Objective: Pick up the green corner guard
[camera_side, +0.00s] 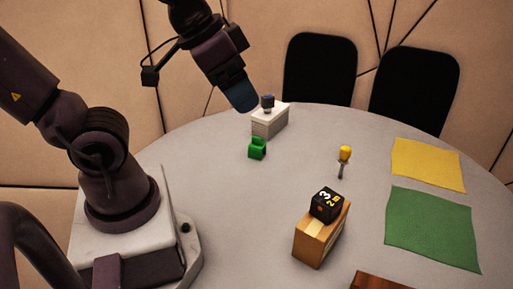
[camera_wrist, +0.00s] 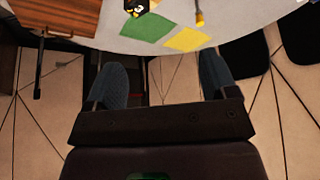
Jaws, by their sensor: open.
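The green corner guard (camera_side: 257,149) is a small bright green block with a raised back part. It stands on the round grey table, in front of the white box. It cannot be made out in the wrist view. My gripper (camera_side: 240,98) hangs in the air at the upper middle of the side view, above and a little left of the guard and clear of it. In the wrist view my gripper (camera_wrist: 164,80) has its two blue-grey fingers wide apart with nothing between them.
A white box (camera_side: 270,122) with a small blue-grey item (camera_side: 267,101) on top stands close behind the guard.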

